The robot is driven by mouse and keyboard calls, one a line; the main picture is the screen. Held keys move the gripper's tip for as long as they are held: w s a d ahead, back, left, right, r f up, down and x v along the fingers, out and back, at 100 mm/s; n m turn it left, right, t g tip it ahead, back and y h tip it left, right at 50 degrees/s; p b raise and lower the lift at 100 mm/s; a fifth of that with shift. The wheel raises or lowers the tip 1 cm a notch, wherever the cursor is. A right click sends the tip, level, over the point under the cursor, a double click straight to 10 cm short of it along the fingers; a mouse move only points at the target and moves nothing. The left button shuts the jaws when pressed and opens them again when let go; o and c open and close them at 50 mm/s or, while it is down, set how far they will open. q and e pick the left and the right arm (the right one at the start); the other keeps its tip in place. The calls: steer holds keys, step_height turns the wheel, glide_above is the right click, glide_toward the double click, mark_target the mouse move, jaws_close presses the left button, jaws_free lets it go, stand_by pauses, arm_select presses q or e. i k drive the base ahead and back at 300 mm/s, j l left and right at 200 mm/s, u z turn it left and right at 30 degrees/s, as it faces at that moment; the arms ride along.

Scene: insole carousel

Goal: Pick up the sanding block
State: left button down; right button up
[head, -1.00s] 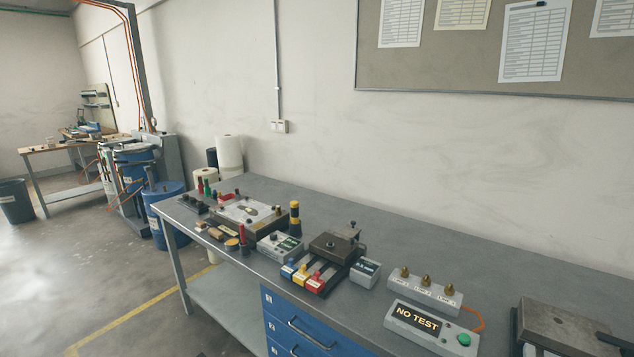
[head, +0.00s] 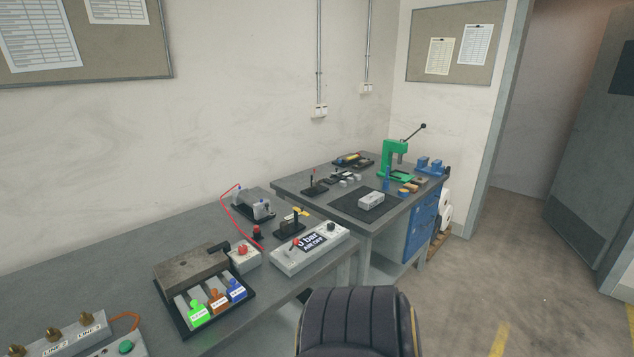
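I cannot single out the sanding block in the head view. Small brown and orange pieces (head: 411,187) lie near the green lever press (head: 395,160) on the far bench (head: 290,184), too small to tell what they are. Neither of my grippers is in view.
The near bench (head: 60,290) carries a clamp fixture with coloured tags (head: 195,270), an air panel (head: 310,249) and a brass-fitting block (head: 65,338). A grey box sits on a black mat (head: 350,207). A dark ribbed chair back (head: 355,322) stands in front. Floor at right is clear.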

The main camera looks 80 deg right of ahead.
mark_target(413, 188)
steer(key=z, duration=3.2)
